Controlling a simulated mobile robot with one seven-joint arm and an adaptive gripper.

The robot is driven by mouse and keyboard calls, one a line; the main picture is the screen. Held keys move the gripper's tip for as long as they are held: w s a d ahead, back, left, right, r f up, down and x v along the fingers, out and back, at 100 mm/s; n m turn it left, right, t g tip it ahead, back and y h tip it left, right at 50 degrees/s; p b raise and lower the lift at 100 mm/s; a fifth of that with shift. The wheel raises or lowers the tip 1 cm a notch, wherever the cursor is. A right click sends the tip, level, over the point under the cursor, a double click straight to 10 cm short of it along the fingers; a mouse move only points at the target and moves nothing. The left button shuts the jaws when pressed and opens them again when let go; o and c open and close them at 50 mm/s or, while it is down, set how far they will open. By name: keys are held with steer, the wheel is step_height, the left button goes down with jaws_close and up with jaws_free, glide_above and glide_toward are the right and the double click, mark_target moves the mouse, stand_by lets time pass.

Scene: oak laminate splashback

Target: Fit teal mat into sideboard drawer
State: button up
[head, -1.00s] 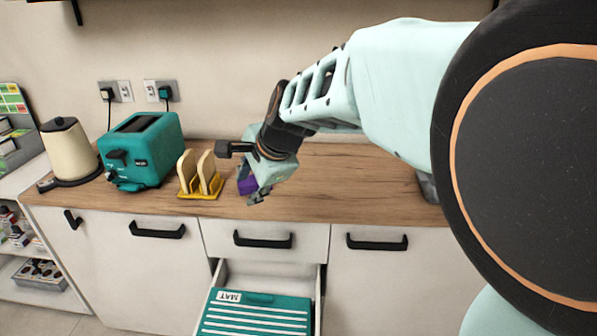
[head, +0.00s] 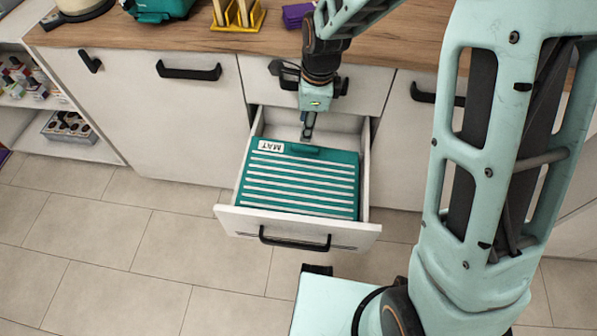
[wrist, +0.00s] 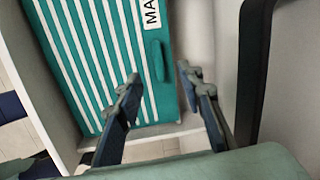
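The teal mat (head: 300,182), with white stripes and a MAT label, lies in the open sideboard drawer (head: 230,215). A bare strip of drawer shows behind it. A small raised teal tab (head: 306,151) stands on its rear part. My gripper (head: 308,136) points down over the back of the drawer, close to the tab. In the wrist view my gripper (wrist: 160,80) is open, its two fingers apart with the tab (wrist: 158,60) lying between them in the picture. Whether the tips are level with the tab or above it, I cannot tell. Nothing is held.
A closed drawer front with a black handle is right behind my gripper. On the wooden counter (head: 185,38) are a purple block (head: 297,15), a yellow rack (head: 237,20) and a teal toaster (head: 160,8).

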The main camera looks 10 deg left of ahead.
mark_target(302, 146)
steer(key=f+b, duration=0.1)
steer(key=f, duration=0.2)
steer(key=f+b, duration=0.1)
steer(key=f, duration=0.2)
steer(key=a+f+b, duration=0.1)
steer(key=f, duration=0.2)
steer(key=shift+w+f, duration=0.35)
steer(key=shift+w, duration=0.05)
steer(key=shift+r, duration=0.1)
jaws_close()
